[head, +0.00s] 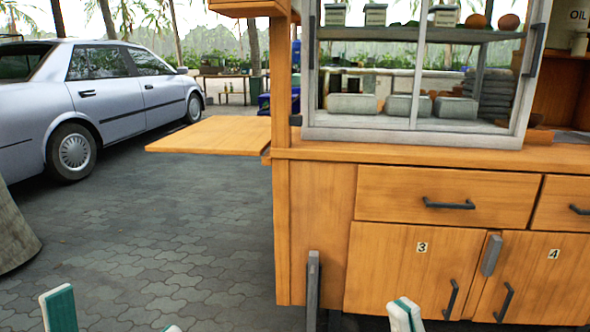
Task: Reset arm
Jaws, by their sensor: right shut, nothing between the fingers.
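My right gripper (406,315) shows at the bottom edge, in front of the wooden cart's lower doors. Its white and green fingertips are together with nothing between them. My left gripper (116,319) is at the bottom left, above the paving. Its two fingertips are wide apart and no object shows between them. Both arms behind the fingertips are out of frame. The wooden cart (315,230) fills the right half, with a drawer, doors numbered 3 and 4 and dark handles.
A side shelf (215,134) juts left from the cart. A glass case (415,75) holding grey blocks stands on top. A grey, flared object (14,235) is cut off at the left edge. A silver car (110,95) is parked behind. The paving (160,240) between is clear.

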